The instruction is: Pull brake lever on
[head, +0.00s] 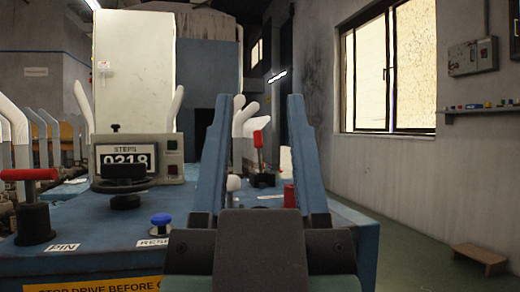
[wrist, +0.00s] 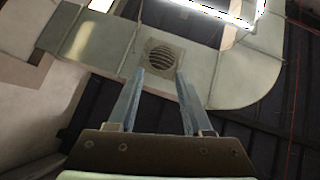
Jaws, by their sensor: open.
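My gripper (head: 263,98) is open in the head view, its two blue fingers pointing up and apart with nothing between them. It also shows open in the wrist view (wrist: 160,73), against the ceiling. A red-gripped upright lever (head: 258,142) on a dark base shows between my fingers, beyond them on the blue bench. I cannot read a brake label on it. A small white knob (head: 233,183) and a red cylindrical part (head: 289,195) stand nearby, partly hidden by my fingers. My gripper appears apart from all of them.
The blue bench (head: 110,240) holds a red T-handle (head: 30,175) by a PIN label, a black handwheel (head: 124,185), a blue button (head: 160,220) and a STEPS counter (head: 126,158). White foot forms stand behind. A wooden step (head: 481,258) sits on the floor at right.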

